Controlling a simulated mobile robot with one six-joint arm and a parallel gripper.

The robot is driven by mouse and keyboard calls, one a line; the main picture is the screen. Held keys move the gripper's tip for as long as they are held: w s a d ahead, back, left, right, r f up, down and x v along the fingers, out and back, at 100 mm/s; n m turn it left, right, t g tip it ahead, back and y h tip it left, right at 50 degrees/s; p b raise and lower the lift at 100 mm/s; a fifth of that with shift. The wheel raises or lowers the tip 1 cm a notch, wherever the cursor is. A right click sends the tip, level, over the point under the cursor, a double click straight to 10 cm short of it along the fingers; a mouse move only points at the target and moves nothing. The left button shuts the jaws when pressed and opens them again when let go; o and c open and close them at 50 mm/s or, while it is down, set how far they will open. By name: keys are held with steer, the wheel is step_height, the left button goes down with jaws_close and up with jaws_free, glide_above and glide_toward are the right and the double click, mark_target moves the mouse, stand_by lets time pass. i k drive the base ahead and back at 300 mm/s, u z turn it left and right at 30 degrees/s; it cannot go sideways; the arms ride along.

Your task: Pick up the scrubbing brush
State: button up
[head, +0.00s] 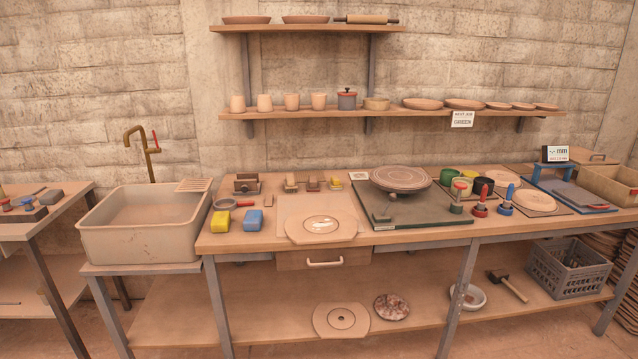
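Several small block-shaped items stand in a row at the back of the long workbench (400,238) in the head view. One is a tan and brown block (291,182) that could be the scrubbing brush; it is too small to be sure. Beside it are a reddish-brown block (313,184) and a small yellow-topped block (335,183). A larger brown block-like item (247,184) stands to their left. A yellow sponge-like block (221,221) and a blue one (253,220) lie near the front left. My gripper is not in view.
A deep sink (150,245) with a brass tap (143,150) stands left of the bench. A turntable (400,178) stands mid-bench. A shelf (400,112) with cups and plates hangs above.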

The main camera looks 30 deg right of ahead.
mark_target(290, 185)
steer(key=z, duration=0.7)
steer(key=k, duration=0.95)
steer(key=u, duration=0.05)
steer(key=i, duration=0.85)
